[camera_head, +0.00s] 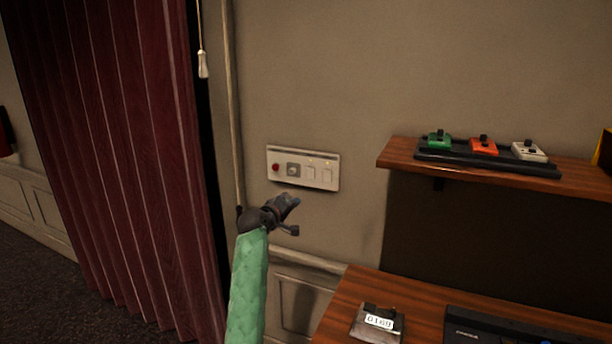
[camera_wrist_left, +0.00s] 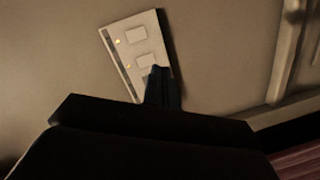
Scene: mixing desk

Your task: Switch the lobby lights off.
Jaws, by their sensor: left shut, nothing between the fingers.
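A pale switch panel (camera_head: 303,168) is on the wall in the head view, with a red button (camera_head: 276,168), a round knob (camera_head: 293,170) and two square rocker switches (camera_head: 319,174). Small yellow lights show above the two rockers. I cannot read any labels. The panel (camera_wrist_left: 134,38) also shows in the left wrist view, tilted, with two rockers and two yellow lights. My left gripper (camera_head: 294,203) is shut and empty, just below the panel in the head view. In the wrist view its fingers (camera_wrist_left: 158,75) overlap the panel's lower end; contact cannot be told. My right gripper is not in view.
A dark red curtain (camera_head: 110,150) and a hanging cord (camera_head: 203,64) are at the left. A wooden shelf (camera_head: 392,153) with green, orange and white pedals is at the right. Below is a wooden desk (camera_head: 345,305) with a numbered device (camera_head: 378,322). The wall around the panel is clear.

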